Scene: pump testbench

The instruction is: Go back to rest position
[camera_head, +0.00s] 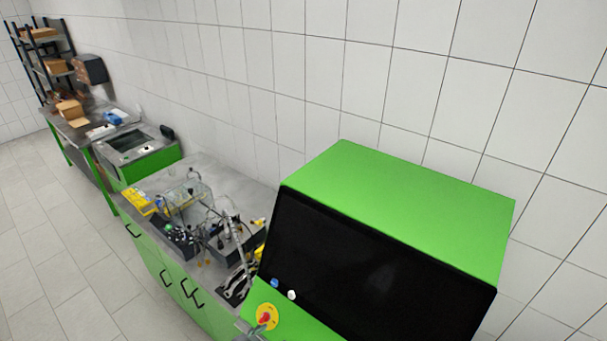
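Neither of my grippers can be made out in the head view. A small grey metal part (249,329) shows at the bottom edge beside the red and yellow emergency stop button (266,316); I cannot tell what it belongs to. The pump testbench has a large green housing (400,205) with a dark screen panel (370,270), close by at the lower right. White and blue buttons sit near the panel's lower left corner.
A green bench (237,183) beyond the housing carries tubing, fittings, dark trays, wrenches (237,288) and a yellow box (138,201). Farther back stand a green-sided unit (140,150), a table with cardboard boxes (70,109) and a shelf. The tiled floor (60,250) at left is clear.

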